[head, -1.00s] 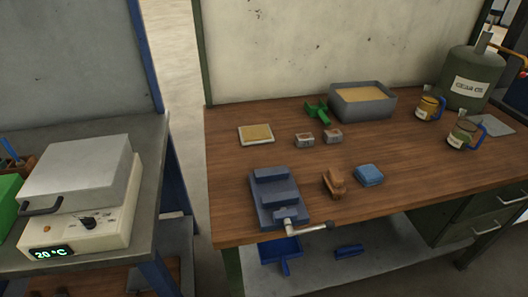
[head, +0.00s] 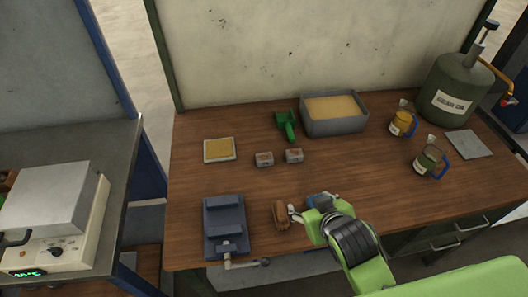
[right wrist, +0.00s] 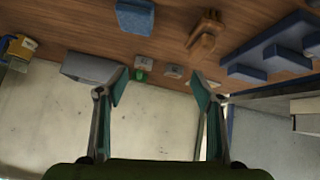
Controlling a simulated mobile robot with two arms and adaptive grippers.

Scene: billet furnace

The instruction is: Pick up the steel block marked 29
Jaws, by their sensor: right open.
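Two small steel blocks with pale marked faces stand side by side on the wooden bench in the head view: a left block (head: 264,159) and a right block (head: 294,155). The numbers are too small to read, so I cannot tell which is 29. Both also show, upside down, in the right wrist view, the left block (right wrist: 173,71) and the right block (right wrist: 144,62). My right gripper (head: 308,212) is open and empty, nearer the front edge than the blocks. Its spread fingers (right wrist: 160,85) show in the right wrist view. My left gripper is out of view.
A blue vise (head: 224,222), a brown brush-like object (head: 281,215) and a partly hidden blue block (head: 322,200) lie near the front. Behind are a sand tray (head: 334,122), a green object (head: 287,125) and a yellow-topped plate (head: 219,150).

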